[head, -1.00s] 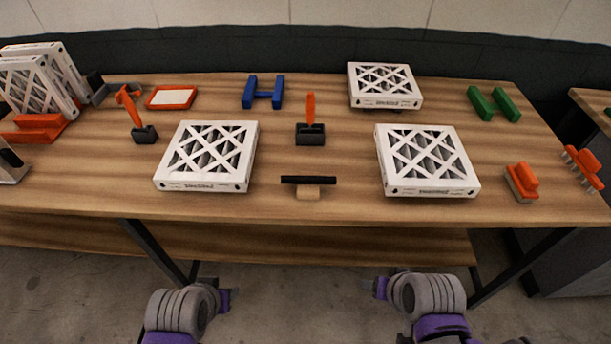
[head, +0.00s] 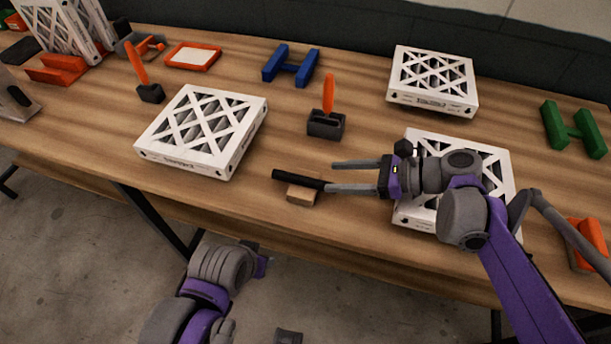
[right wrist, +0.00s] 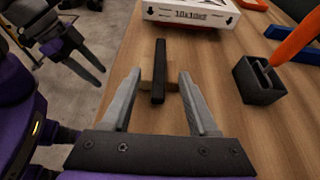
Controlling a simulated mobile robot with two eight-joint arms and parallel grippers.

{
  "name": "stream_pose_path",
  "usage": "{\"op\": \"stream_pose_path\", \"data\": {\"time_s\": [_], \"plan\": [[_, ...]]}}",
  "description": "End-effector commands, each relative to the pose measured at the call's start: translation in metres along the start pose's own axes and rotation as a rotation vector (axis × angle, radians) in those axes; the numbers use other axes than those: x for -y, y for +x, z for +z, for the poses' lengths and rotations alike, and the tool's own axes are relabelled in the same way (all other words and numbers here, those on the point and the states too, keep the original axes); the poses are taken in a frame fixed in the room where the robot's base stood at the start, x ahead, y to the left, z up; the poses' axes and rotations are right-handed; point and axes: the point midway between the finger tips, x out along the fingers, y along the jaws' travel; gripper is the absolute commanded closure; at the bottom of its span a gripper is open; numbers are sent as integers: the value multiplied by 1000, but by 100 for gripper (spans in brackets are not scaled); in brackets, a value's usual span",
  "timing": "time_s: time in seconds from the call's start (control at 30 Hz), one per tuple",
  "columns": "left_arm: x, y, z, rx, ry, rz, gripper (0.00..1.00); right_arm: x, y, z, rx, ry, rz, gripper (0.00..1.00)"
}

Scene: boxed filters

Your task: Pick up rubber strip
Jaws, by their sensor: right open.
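The rubber strip is a thin black bar (head: 293,178) lying on a small wooden block (head: 302,195) near the table's front edge. In the right wrist view the strip (right wrist: 159,62) runs lengthwise between my open fingers, with the block (right wrist: 146,78) under it. My right gripper (head: 332,177) is open and empty at the strip's right end; its near finger overlaps that end in the head view, and I cannot tell whether they touch. My left gripper (head: 262,266) is below the table's front edge; its two fingers show apart and empty in the right wrist view (right wrist: 96,72).
White boxed filters stand left (head: 205,130), back right (head: 434,82) and under my right arm (head: 422,214). A dark holder (head: 325,125) with an orange-handled tool stands behind the strip. Blue (head: 290,66) and green (head: 575,130) stands are farther back.

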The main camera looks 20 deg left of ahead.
Motion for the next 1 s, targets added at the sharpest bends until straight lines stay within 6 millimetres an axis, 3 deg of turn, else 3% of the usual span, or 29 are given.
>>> {"op": "stream_pose_path", "data": {"time_s": [0.1, 0.37, 0.6, 0.93, 1.0], "plan": [[0, 1, 1, 0, 0, 0, 50, 0, 21, 0, 0, -3, 2, 40], [0, 1, 1, 1, 0, 0, 50, 0, 42, -1, -1, -2, 1, 40], [0, 2, 1, 1, 0, 0, 50, 1, 77, -2, -1, -2, 1, 40], [0, 2, 1, 1, 0, 0, 50, 1, 85, -3, -2, -2, -2, 40], [0, 2, 1, 1, 0, 0, 50, 1, 85, -3, -2, -2, -2, 51]]}}
